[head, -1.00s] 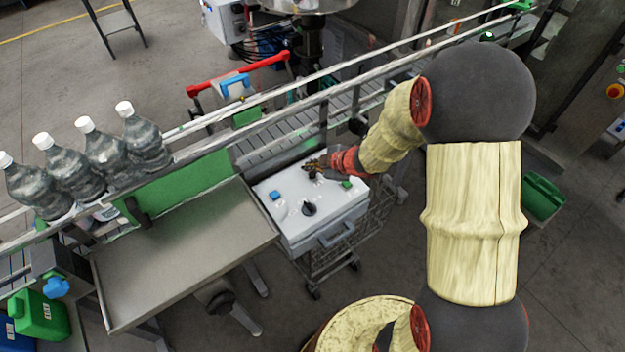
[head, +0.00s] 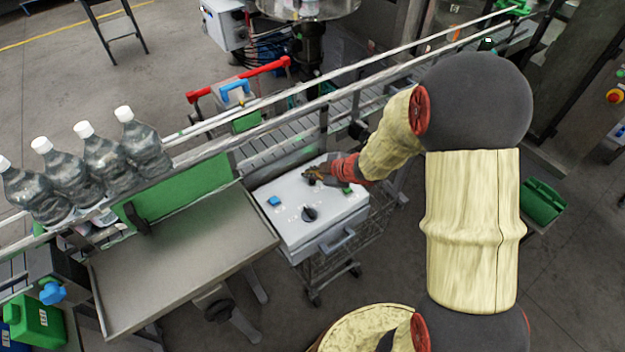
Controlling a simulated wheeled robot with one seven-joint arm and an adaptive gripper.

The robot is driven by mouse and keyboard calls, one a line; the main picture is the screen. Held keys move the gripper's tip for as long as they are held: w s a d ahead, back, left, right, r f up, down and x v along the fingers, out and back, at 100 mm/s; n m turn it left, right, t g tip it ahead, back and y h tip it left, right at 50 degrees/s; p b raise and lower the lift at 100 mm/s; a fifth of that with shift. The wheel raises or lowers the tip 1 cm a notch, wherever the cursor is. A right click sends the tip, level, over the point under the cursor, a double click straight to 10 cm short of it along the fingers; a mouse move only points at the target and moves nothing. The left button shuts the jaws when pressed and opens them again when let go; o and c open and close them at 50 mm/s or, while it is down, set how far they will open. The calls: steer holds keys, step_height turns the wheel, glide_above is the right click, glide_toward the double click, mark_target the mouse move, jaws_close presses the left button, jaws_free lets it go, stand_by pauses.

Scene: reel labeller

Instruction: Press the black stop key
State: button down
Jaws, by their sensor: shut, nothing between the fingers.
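A light grey control box (head: 329,222) stands beside the conveyor, with its controls on top. On it are a blue key (head: 274,201) at the left, a black rotary knob (head: 309,214) near the front, and a green key (head: 347,190) at the right. My gripper (head: 308,174) is shut and empty over the back part of the box top. A small dark part (head: 312,181) shows just under the fingertips; it may be the black key, but the gripper largely covers it. I cannot tell whether the fingers touch it.
A conveyor (head: 270,150) with rails runs diagonally behind the box. Several clear bottles (head: 105,158) stand on it at the left. A bare metal table (head: 180,262) adjoins the box's left side.

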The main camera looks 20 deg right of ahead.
mark_target(311, 182)
steer(key=shift+f, duration=0.1)
stand_by(0.5)
steer(key=shift+f, duration=0.3)
steer(key=shift+f+b, duration=0.5)
stand_by(0.7)
stand_by(0.3)
steer(key=shift+r+p, duration=0.9)
steer(key=shift+p, duration=0.05)
step_height(311, 182, up, 5)
steer(key=p, duration=0.5)
